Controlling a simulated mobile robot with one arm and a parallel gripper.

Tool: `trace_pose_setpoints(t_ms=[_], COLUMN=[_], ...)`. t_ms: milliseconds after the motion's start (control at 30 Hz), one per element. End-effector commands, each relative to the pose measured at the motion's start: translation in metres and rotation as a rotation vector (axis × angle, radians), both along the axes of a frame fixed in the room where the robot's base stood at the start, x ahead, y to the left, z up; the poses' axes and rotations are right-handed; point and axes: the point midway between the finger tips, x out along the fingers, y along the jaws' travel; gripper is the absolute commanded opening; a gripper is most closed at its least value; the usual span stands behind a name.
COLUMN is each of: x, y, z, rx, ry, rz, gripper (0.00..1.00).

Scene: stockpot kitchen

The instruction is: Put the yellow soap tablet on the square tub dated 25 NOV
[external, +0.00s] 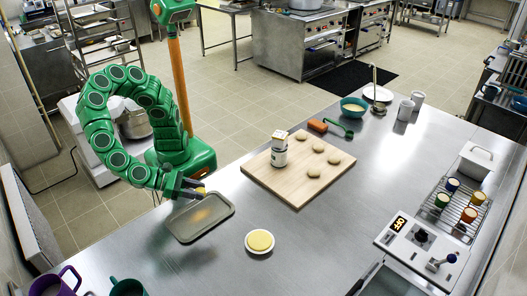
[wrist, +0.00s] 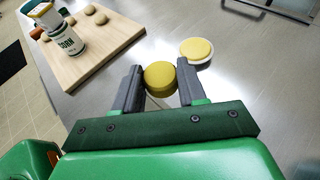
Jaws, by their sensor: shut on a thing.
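My gripper (external: 193,190) is shut on the yellow soap tablet (wrist: 159,77), a round yellow piece between the two dark fingers in the wrist view. In the external view the tablet (external: 202,190) is a small yellow spot at the fingertips, over the far edge of a grey tray (external: 184,238). A similar yellow round piece (external: 260,240) lies on a small white dish (external: 249,248); it also shows in the wrist view (wrist: 196,47). A white box-shaped tub (external: 477,160) stands at the far right. I cannot read the date 25 NOV on anything.
A wooden board (external: 297,196) holds several tan round pieces and a white labelled container (external: 279,152). A control panel (external: 421,243) and a rack of coloured jars (external: 453,205) stand at the right. Purple (external: 52,285) and green (external: 127,288) mugs are at the front left. The counter's middle is clear.

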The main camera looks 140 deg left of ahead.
Motion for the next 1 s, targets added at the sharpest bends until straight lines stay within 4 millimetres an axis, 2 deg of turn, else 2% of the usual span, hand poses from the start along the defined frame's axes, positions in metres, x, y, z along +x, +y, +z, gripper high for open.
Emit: trace_pose_setpoints(t_ms=[33, 100, 467, 767, 1000], x=[0.002, 0.002, -0.011, -0.044, -0.083], y=[0.018, 0.04, 0.152, 0.238, 0.3], z=[0.007, 0.017, 0.062, 0.094, 0.117], rx=[0.0, 0.0, 0.004, 0.001, -0.003], ry=[-0.002, -0.004, -0.009, -0.008, -0.004], rz=[0.034, 0.077, 0.285, 0.457, 0.593], gripper=[0.12, 0.12, 0.12, 0.12, 0.12])
